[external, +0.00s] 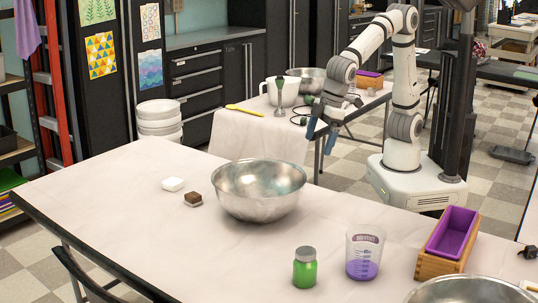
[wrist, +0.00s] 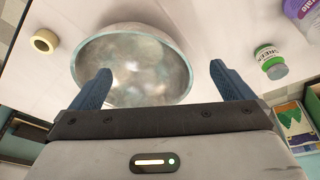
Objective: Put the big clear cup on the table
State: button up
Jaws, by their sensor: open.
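A big clear cup (external: 364,256) with purple liquid and a dark label stands upright on the front white table (external: 120,205), right of a green jar (external: 305,268). A purple labelled container (wrist: 304,10) is cut off at the wrist view's upper right corner; I cannot tell whether it is the cup. My gripper (external: 322,132) is open and empty, with blue fingers, above and beyond the table's far edge, well away from the cup. In the wrist view, my gripper (wrist: 160,70) has its fingers apart, with a steel bowl beyond them.
A wooden box with purple lining (external: 448,240) and another bowl (external: 468,290) are at right. The table's left part is clear.

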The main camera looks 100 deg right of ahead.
jog(key=s+d+m, duration=0.1)
jog(key=s+d, duration=0.2)
jog(key=d, duration=1)
jog(key=s+d+f+m+g, duration=0.1)
jog(key=s+d+f, duration=0.1)
jog(key=s+d, duration=1)
jog(key=shift+d+f+m, duration=0.3)
jog(key=shift+d, duration=0.45)
